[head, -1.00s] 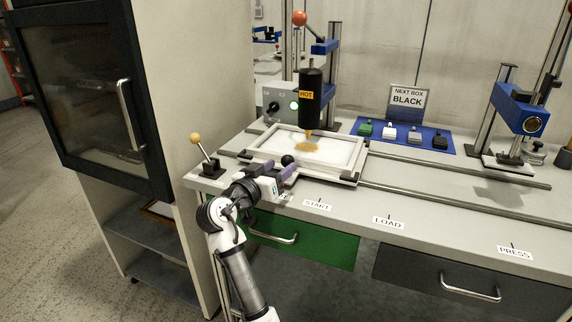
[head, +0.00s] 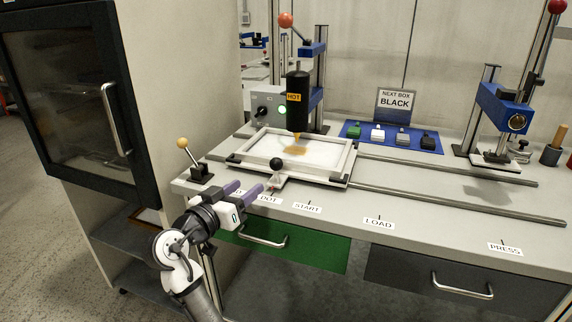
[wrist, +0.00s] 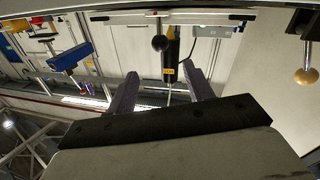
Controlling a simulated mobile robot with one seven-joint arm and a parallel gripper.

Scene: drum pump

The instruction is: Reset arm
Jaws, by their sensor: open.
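My gripper (head: 242,190) is open and empty, with purple fingers, at the front edge of the bench. It also shows in the wrist view (wrist: 162,85). Its fingers point toward the black ball knob (head: 276,163) on the front of the white sliding frame, with a visible gap. In the wrist view the knob (wrist: 159,43) appears between and beyond the fingers. The white frame (head: 240,165) sits under the black "HOT" cylinder (head: 297,95). A tan patch (head: 295,151) lies on its white surface below the nozzle.
A yellow-knobbed lever (head: 183,144) stands left of the frame. Rails (head: 450,203) run right toward a blue press (head: 503,107). Small boxes sit on a blue mat (head: 371,147). A green drawer (head: 320,250) is below, and a dark-doored cabinet (head: 75,90) stands left.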

